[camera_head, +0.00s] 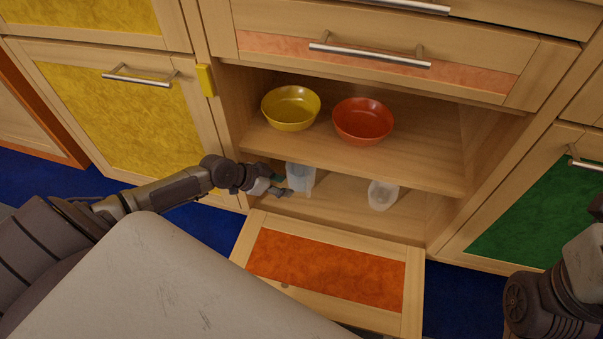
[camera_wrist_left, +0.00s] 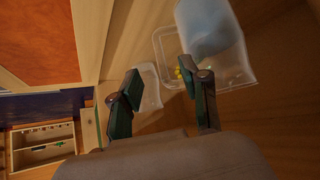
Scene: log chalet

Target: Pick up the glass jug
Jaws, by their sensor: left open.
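Two see-through vessels stand on the lower shelf of the open cabinet. The left vessel (camera_head: 300,178) is bluish and the right vessel (camera_head: 382,194) is clear; I cannot tell for sure which is the glass jug. My left gripper (camera_head: 281,186) is open and empty, at the front left of the left vessel. In the left wrist view its fingers (camera_wrist_left: 163,106) stand apart. A large bluish clear vessel (camera_wrist_left: 210,35) shows beyond one finger, and a smaller clear one (camera_wrist_left: 150,85) shows partly behind the other. Of my right arm only links show at the right edge.
A yellow bowl (camera_head: 291,108) and a red-orange bowl (camera_head: 363,121) stand on the shelf above (camera_head: 420,165). The orange-panelled door (camera_head: 325,272) is folded down in front of the opening. A drawer with a handle (camera_head: 370,57) is above. Free shelf lies between the vessels.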

